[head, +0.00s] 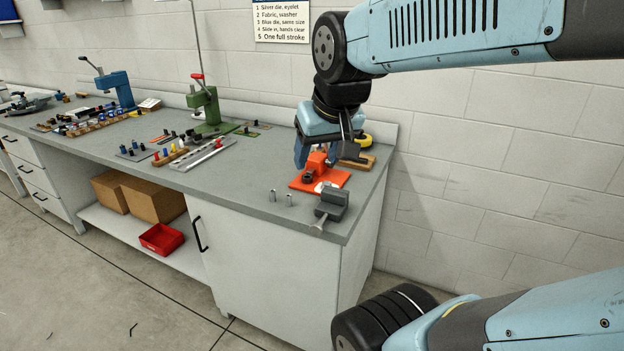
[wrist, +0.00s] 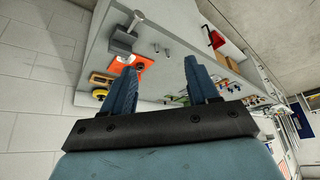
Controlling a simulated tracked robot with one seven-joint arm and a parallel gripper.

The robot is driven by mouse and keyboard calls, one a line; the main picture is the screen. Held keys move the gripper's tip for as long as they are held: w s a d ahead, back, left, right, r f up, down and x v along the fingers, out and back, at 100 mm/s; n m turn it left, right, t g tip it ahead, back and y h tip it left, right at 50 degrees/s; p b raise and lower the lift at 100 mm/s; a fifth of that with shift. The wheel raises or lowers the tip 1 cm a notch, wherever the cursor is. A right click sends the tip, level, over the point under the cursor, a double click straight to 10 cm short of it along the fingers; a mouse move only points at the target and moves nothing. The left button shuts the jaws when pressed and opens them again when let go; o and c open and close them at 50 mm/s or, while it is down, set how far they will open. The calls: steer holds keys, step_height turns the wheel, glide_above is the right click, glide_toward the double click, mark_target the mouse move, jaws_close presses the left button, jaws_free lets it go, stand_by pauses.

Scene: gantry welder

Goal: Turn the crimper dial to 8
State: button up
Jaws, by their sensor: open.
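The orange crimper (head: 316,168) stands on an orange base plate (head: 335,178) near the right end of the grey workbench. A small dark round part, seemingly the dial (head: 308,178), is on its near side; its numbers are too small to read. My gripper (head: 323,155) is open and empty, pointing down above and just behind the crimper, and partly covers it in the head view. In the wrist view, my two blue fingers (wrist: 159,68) are spread apart. The orange plate (wrist: 119,68) shows there beside and partly behind the left finger, with a dark round part on it.
A grey vise (head: 332,204) and two small metal posts (head: 289,199) stand close in front of the crimper. A wooden block (head: 358,162) and a yellow round item (head: 364,141) are behind it. A green press (head: 207,112) stands farther left. The wall is close behind the bench.

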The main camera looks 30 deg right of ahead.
steer(key=w+d+f+m+g+h, duration=0.1)
steer(key=w+d+f+m, duration=0.15)
steer(key=w, duration=0.45)
steer(key=w+d+f+m, duration=0.2)
steer(key=w+d, duration=0.2)
steer(key=w, duration=0.3)
steer(key=m+g+h, duration=0.1)
steer(key=m+h, duration=0.1)
steer(key=m, duration=0.1)
glide_toward(327, 183)
steer(key=x, duration=0.8)
steer(key=shift+w+f, duration=0.2)
steer(key=shift+f, duration=0.1)
steer(key=shift+m, duration=0.25)
steer(key=shift+c, duration=0.4)
